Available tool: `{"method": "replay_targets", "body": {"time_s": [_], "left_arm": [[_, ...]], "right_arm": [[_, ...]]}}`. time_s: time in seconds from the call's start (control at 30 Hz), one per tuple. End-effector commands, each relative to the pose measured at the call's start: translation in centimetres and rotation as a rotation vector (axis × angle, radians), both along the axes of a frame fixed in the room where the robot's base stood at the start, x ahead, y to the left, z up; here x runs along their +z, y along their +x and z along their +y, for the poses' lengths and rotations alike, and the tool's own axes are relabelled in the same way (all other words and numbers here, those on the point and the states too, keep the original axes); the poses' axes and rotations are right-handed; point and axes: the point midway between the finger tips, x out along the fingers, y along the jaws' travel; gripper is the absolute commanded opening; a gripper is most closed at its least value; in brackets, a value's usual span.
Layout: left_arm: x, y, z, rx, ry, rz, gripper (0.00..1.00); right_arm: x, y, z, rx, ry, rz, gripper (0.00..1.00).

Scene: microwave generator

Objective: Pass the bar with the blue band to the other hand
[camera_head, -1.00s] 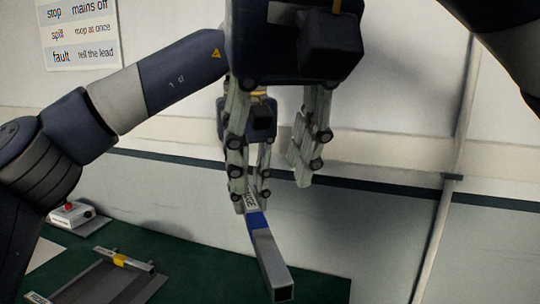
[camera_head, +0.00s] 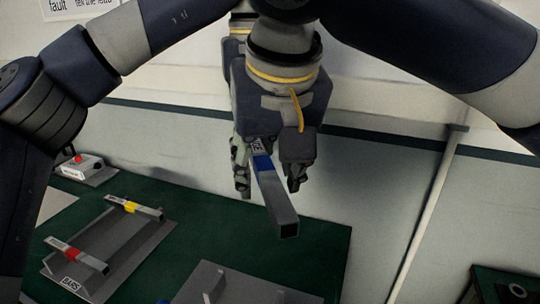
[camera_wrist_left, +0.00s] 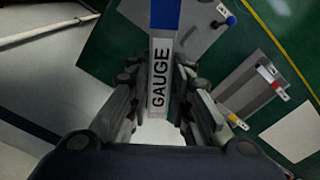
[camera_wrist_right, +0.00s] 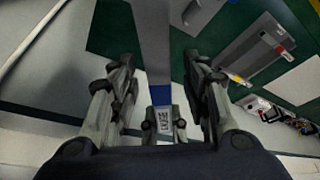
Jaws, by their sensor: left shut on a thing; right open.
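The bar with the blue band (camera_head: 281,208) is grey and square in section, with a "GAUGE" label beside the band. It is held in the air, its plain end towards the camera. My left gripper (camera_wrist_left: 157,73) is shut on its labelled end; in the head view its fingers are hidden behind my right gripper. My right gripper (camera_head: 268,186) is open, with one finger on each side of the bar. In the right wrist view the bar (camera_wrist_right: 153,42) runs between its spread fingers (camera_wrist_right: 159,64), with gaps on both sides.
Below is a green table top (camera_head: 200,225). A grey rack (camera_head: 118,248) carries a yellow-banded bar (camera_head: 134,208) and a red-banded bar (camera_head: 77,256). A red-button box (camera_head: 80,166) stands behind it. A grey plate (camera_head: 240,288) lies at the front. Space around the held bar is clear.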

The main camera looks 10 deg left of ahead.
Motion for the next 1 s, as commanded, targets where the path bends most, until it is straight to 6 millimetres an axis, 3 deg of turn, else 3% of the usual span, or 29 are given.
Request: {"method": "replay_targets", "body": {"time_s": [0.2,0.27,0.4,0.5,0.53,0.6,0.63,1.0], "left_arm": [[0.04,0.0,0.0,0.0,-0.001,0.0,0.0],[0.04,0.0,0.0,0.0,-0.001,0.0,0.0],[0.04,0.0,0.0,0.0,-0.001,0.0,0.0],[0.04,0.0,-0.01,0.0,-0.001,0.0,0.0],[0.05,0.0,-0.01,0.0,-0.001,0.0,0.24],[0.04,0.0,-0.01,0.001,-0.001,0.0,0.4],[0.04,0.0,-0.01,0.0,-0.001,0.0,0.43],[0.19,0.01,0.0,0.0,0.0,-0.001,0.43]], "right_arm": [[-0.04,0.03,0.0,0.0,0.0,0.0,0.43],[-0.03,0.03,0.0,0.0,0.0,0.0,0.32],[-0.02,0.02,0.01,0.0,0.0,0.0,0.0],[-0.01,0.01,0.02,0.0,0.0,0.0,0.0],[0.03,0.01,0.03,0.0,0.001,-0.001,0.0],[0.03,0.01,0.03,0.0,0.001,-0.001,0.0],[0.03,0.01,0.03,0.0,0.001,-0.001,0.0],[0.04,0.01,0.02,0.0,0.0,-0.001,0.0]]}}
